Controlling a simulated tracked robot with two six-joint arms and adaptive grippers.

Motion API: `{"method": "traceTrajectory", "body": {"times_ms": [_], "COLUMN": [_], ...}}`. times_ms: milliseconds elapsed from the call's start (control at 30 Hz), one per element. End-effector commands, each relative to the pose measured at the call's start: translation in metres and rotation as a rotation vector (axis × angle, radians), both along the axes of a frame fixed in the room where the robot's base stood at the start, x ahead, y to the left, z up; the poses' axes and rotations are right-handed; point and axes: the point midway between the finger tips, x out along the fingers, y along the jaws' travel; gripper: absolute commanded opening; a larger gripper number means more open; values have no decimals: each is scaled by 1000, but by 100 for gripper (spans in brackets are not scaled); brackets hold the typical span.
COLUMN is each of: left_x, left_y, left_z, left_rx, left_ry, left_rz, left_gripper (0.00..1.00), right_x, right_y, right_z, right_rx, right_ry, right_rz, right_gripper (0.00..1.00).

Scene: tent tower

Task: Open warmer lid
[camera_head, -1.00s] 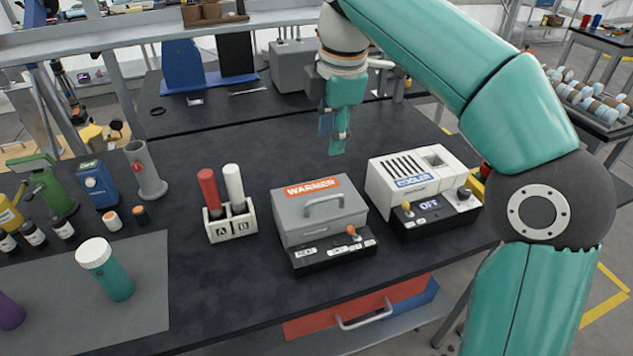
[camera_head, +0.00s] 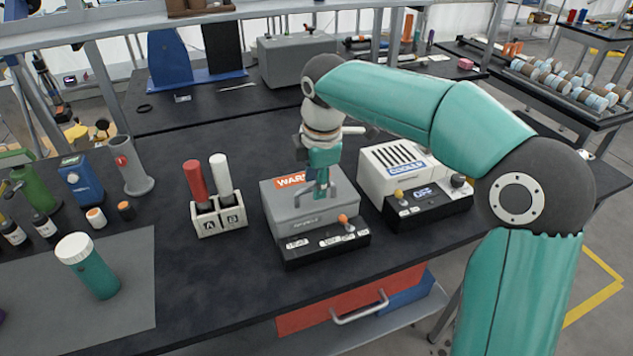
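The grey warmer (camera_head: 281,219) stands on the dark bench with its lid down. Its orange label is partly covered by my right gripper. The lid's grey handle (camera_head: 299,198) shows only in part behind the gripper. My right gripper (camera_head: 321,190) points down over the lid, with its fingertips at the handle. I cannot tell whether the fingers are apart or closed on the handle. The warmer's black control panel (camera_head: 318,246) with an orange knob (camera_head: 343,219) faces the front. My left gripper is not in view.
The white cooler (camera_head: 385,171) stands close on the warmer's right. A white holder (camera_head: 207,224) with a red and a white tube stands on its left. A teal bottle with a white cap (camera_head: 91,268) is on the grey mat. The bench in front of the holder is clear.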

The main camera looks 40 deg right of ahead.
Motion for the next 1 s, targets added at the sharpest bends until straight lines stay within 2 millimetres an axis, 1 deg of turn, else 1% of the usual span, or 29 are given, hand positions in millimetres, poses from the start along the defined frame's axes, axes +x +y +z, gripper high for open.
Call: {"method": "traceTrajectory", "body": {"times_ms": [100,333,500,567,867,900,1000], "left_x": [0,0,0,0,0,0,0], "left_y": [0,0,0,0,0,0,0], "left_z": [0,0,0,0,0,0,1], "left_rx": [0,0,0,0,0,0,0], "left_ry": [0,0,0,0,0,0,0], "left_rz": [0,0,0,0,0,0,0], "left_gripper": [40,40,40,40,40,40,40], "right_x": [1,1,1,1,1,1,0], "right_y": [0,0,0,0,0,-3,-1], "right_z": [-4,-4,-4,-4,-4,-4,-3], "right_rx": [0,0,0,0,0,0,-1], "right_ry": [0,0,0,0,1,1,4], "right_rz": [0,0,0,1,1,1,3], "right_gripper": [37,37,9,0,0,0,0]}}
